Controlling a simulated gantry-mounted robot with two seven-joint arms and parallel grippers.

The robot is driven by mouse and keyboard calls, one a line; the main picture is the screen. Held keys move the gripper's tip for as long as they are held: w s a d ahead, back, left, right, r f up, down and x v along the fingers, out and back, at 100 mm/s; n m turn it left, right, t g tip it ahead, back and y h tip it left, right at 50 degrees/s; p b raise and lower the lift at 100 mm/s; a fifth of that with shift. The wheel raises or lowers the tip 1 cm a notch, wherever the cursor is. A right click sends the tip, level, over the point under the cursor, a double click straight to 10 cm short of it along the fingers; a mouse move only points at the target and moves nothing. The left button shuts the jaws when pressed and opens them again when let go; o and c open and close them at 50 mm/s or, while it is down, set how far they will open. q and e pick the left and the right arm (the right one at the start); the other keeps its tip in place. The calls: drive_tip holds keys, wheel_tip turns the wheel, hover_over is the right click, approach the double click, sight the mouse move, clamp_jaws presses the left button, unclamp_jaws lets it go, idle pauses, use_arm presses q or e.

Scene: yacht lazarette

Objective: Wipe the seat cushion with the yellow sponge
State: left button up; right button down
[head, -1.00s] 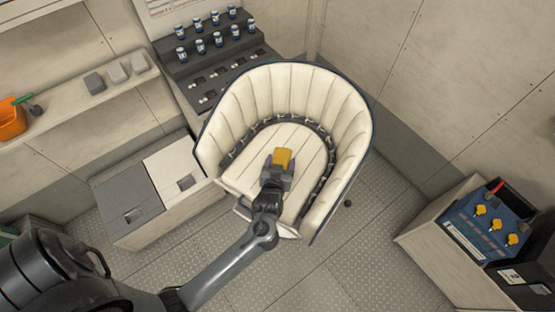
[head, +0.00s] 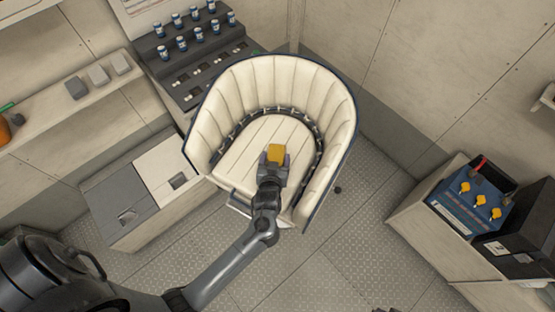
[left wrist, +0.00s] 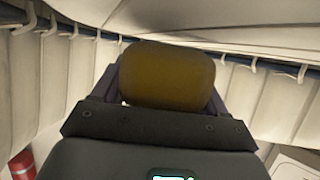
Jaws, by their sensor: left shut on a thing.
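The yellow sponge (head: 276,153) is held in my left gripper (head: 274,160) over the right part of the seat cushion (head: 248,152). The cushion is cream with long seams, inside a curved, padded cream chair back (head: 232,98). In the left wrist view the sponge (left wrist: 167,75) sits between the two fingers of my left gripper (left wrist: 165,85), with the chair's padding behind it. I cannot tell whether the sponge touches the cushion. My right gripper is not in view.
The chair back curves around the far side and both sides of the cushion. A stepped rack with several small jars (head: 181,42) stands behind left. A white-and-grey locker (head: 122,213) is at left.

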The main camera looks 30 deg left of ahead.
use_arm(q)
drive_tip(key=shift+a+p, duration=0.3)
drive_tip(key=shift+a, duration=2.15)
drive_tip(key=shift+w+a+f, duration=0.1)
drive_tip(key=shift+a+f, duration=0.1)
drive_tip(key=shift+a, duration=0.7)
drive_tip(key=shift+r+p, duration=0.1)
drive_tip(key=shift+p, duration=0.25)
drive_tip(key=shift+r+p, duration=0.55)
wheel_tip(320, 180, up, 5)
drive_tip(key=p, duration=0.4)
drive_tip(key=shift+p, duration=0.4)
